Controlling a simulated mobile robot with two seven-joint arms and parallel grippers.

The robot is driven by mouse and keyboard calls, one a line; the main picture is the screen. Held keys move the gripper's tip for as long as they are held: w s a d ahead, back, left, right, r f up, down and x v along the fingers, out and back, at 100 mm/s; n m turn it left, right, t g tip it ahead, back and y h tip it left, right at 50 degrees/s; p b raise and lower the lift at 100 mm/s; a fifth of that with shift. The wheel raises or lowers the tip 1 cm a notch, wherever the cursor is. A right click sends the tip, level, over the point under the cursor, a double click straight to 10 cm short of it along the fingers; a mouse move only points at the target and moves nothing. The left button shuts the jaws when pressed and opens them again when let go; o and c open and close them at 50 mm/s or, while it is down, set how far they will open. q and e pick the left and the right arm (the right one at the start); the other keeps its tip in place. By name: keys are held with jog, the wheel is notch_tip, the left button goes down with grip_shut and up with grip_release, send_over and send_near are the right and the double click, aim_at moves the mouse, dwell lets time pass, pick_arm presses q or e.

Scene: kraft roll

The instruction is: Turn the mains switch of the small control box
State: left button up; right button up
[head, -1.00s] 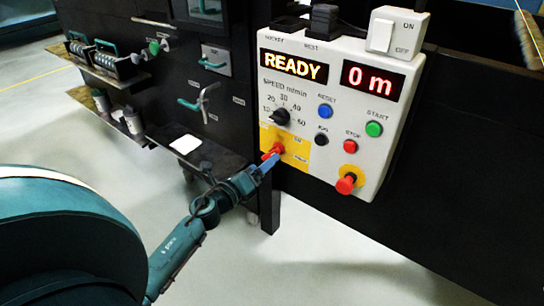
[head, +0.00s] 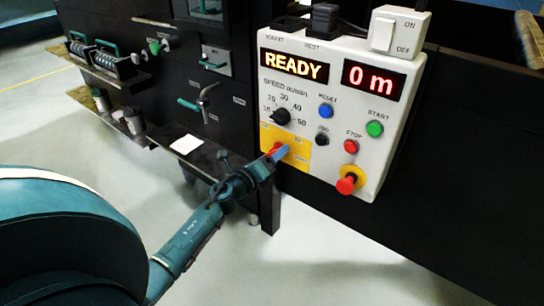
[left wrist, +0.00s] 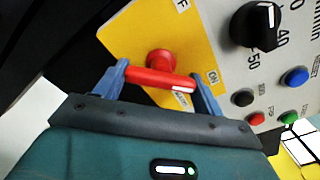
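The control box (head: 335,115) is white with a yellow plate (head: 300,162) at its lower left. The red mains switch (head: 273,150) sits on that plate, partly hidden by my left gripper (head: 279,156) in the head view. In the left wrist view, the switch's red handle (left wrist: 158,80) lies crosswise between the two blue fingertips of my left gripper (left wrist: 158,82). The fingers appear to touch its two ends, so the gripper looks shut on it. My right gripper is not in view.
The display (head: 293,66) reads READY and another (head: 373,81) reads 0 m. The speed knob (head: 280,116) sits above the plate; a red mushroom button (head: 346,185) sticks out at lower right. A dark post (head: 269,208) stands below the box. Open floor lies in front.

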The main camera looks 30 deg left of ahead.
pick_arm(q)
jog(key=c, duration=0.4)
jog(key=shift+c, duration=0.2)
